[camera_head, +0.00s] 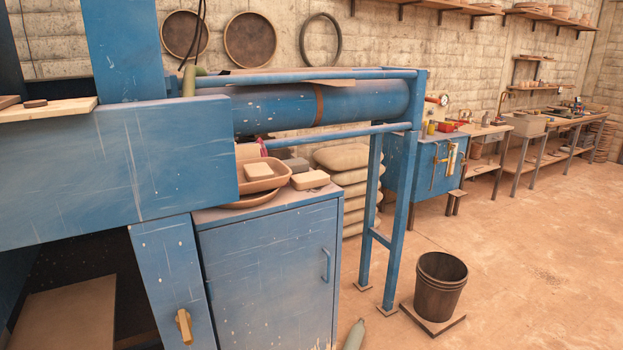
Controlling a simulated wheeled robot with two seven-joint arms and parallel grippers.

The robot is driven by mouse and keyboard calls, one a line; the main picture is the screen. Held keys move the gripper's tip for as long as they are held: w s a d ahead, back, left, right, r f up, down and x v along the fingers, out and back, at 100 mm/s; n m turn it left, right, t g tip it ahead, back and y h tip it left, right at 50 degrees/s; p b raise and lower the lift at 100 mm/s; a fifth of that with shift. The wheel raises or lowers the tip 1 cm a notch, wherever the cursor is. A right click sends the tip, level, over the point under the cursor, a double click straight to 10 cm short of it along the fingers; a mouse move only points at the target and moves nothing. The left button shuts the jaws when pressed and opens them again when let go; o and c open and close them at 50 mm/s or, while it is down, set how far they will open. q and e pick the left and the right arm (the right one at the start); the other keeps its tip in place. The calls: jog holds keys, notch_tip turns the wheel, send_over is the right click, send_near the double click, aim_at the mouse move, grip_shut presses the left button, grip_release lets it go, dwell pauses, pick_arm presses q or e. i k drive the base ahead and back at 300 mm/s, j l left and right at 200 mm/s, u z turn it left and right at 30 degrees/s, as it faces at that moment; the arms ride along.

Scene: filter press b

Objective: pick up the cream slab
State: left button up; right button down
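A cream slab (310,180) with rounded edges lies flat on top of the blue cabinet (268,265), near its back right corner. A second pale, block-like piece (258,170) sits in a shallow tan tray (272,181) just left of it. I cannot tell for certain which of the two the task means. The tray stands on or over a brownish round dish (250,201) on the cabinet top. Neither of my grippers is in view.
A blue press frame with a thick cylinder (270,107) runs behind and above the cabinet top. A grey block (296,165) lies behind the slab. Stacked sacks (345,158) stand behind. A dark bucket (440,284) stands right; the floor beyond is open.

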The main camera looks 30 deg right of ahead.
aim_at(305, 181)
jog(key=i+l+u, duration=0.15)
jog(key=l, duration=0.95)
jog(key=i+l+u, duration=0.2)
jog(key=l, duration=0.95)
jog(key=k, duration=0.15)
